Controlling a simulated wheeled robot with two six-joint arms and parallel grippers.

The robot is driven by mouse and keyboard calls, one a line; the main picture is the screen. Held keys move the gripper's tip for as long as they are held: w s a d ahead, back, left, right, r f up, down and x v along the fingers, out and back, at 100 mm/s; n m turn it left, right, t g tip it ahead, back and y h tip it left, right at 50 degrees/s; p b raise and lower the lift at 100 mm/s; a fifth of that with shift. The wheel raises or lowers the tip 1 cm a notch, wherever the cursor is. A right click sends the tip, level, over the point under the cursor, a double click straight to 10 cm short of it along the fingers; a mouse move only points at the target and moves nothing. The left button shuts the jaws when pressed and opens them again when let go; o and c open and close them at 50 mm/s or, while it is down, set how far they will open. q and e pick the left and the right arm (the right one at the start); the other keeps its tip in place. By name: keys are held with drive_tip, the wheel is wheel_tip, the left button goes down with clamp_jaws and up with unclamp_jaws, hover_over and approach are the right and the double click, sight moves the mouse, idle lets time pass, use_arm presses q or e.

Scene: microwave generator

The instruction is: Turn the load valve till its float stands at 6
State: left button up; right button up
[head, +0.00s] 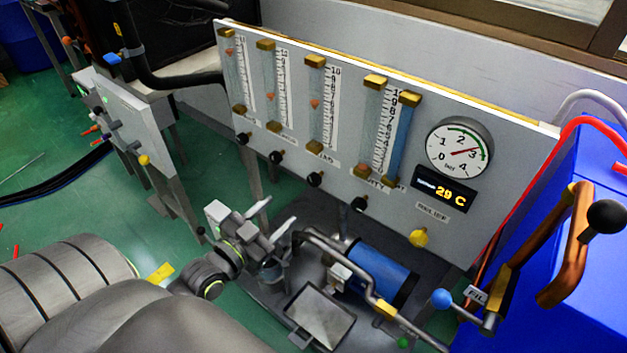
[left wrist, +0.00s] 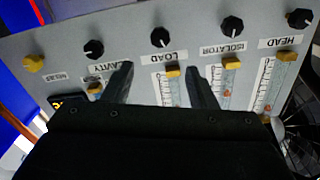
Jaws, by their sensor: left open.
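The load valve is a black knob (head: 315,179) below the third tube from the left on the grey panel. In the left wrist view the load knob (left wrist: 160,37) shows beyond the fingertips, above the LOAD label (left wrist: 169,55). The load float (head: 315,103) is a small reddish bead near the middle of its scale; its exact number is too small to read. My left gripper (head: 287,215) is open and empty, below and in front of the panel. In the left wrist view my left gripper (left wrist: 158,76) straddles the knob's line without touching it. My right gripper is not in view.
The isolator knob (head: 277,157) and cavity knob (head: 358,204) flank the load knob closely. A yellow knob (head: 419,237), dial gauge (head: 460,148) and temperature display (head: 442,190) are farther right. A blue cylinder (head: 381,272) and pipes lie below the panel.

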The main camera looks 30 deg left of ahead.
sight(312, 182)
use_arm(q)
drive_tip(key=w, duration=0.8)
drive_tip(key=w+d, duration=0.1)
drive_tip(key=w, duration=0.4)
drive_tip(key=shift+w, duration=0.1)
drive_tip(key=c, duration=1)
